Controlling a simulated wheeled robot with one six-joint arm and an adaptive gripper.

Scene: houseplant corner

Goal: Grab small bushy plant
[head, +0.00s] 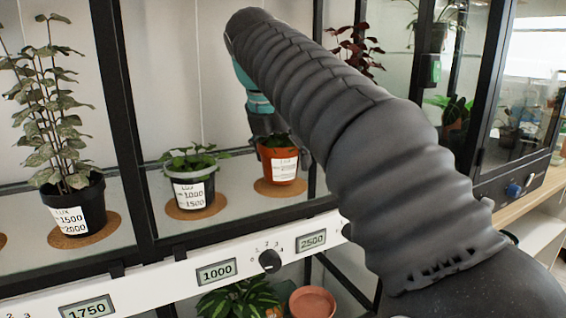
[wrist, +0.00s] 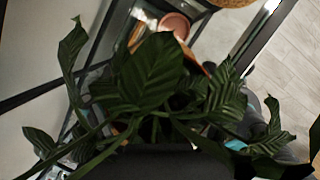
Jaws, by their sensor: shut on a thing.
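My gripper (head: 266,125) reaches down over the rear shelf and is shut on the plant in the orange pot (head: 279,162). This pot has a white label and is upright at its round cork mat; I cannot tell whether it touches the mat. In the head view my arm hides most of its foliage. In the wrist view broad, ribbed green leaves (wrist: 152,72) cover most of the picture and hide the fingertips.
A tall leafy plant in a black pot (head: 76,205) stands further left. Black frame posts (head: 124,110) and a front rail with lux displays (head: 217,271) border the shelf. Below are a striped-leaf plant (head: 238,297) and a terracotta pot (head: 313,303).

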